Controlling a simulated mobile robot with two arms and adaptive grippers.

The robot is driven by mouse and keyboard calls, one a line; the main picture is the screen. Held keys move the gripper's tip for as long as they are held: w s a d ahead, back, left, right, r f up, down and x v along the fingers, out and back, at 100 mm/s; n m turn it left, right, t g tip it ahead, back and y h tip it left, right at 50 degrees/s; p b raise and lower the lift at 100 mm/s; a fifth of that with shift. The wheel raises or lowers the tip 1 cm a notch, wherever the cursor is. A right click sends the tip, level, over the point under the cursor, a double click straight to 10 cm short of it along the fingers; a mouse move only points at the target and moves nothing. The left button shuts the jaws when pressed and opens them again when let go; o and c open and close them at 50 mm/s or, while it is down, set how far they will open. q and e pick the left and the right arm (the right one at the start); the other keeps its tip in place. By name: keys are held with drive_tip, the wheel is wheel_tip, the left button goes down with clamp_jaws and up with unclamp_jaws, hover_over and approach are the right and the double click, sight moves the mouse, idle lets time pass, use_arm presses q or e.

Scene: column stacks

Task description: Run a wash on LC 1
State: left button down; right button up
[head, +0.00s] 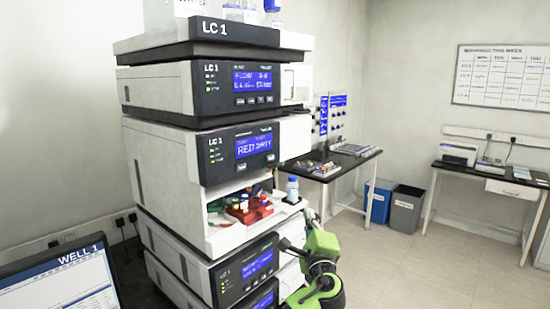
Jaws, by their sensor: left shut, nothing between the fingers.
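The LC 1 stack (160,85) stands at left centre, its modules piled in a column. The upper module has a lit blue screen (253,80) with a row of buttons below it. The module under it has another blue screen (254,145) with large text I cannot read surely. Below is an open bay with a red vial rack (248,211) holding several vials. A small blue-capped bottle (292,190) stands at the bay's right edge. My left gripper (309,214) is shut and empty, just right of and below this bottle. My right gripper is not in view.
Lower modules (245,268) with blue screens continue beneath the bay. Bottles (250,12) stand on top of the stack. A WELL 1 monitor (65,280) is at bottom left. Behind are a side table (330,170), blue and grey bins (405,207) and a desk (490,178). The floor at right is clear.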

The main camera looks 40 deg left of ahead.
sight(270, 158)
use_arm(q)
drive_tip(key=s+r+y, duration=0.2)
drive_tip(key=r, duration=0.5)
drive_tip(key=s+d+r+n+y, duration=0.1)
drive_tip(key=s+r+y, duration=0.1)
drive_tip(key=r, duration=0.6)
drive_tip(key=shift+d+r+n+t, duration=0.2)
drive_tip(key=shift+d+n+t, duration=0.05)
drive_tip(key=shift+n+t, duration=0.05)
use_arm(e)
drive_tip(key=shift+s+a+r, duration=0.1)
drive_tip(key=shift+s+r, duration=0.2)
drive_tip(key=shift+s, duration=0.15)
use_arm(q)
drive_tip(key=shift+s+a, duration=0.1)
drive_tip(key=a, duration=0.8)
drive_tip(key=shift+w+a, duration=0.3)
drive_tip(key=shift+w, duration=0.15)
drive_tip(key=shift+a, duration=0.1)
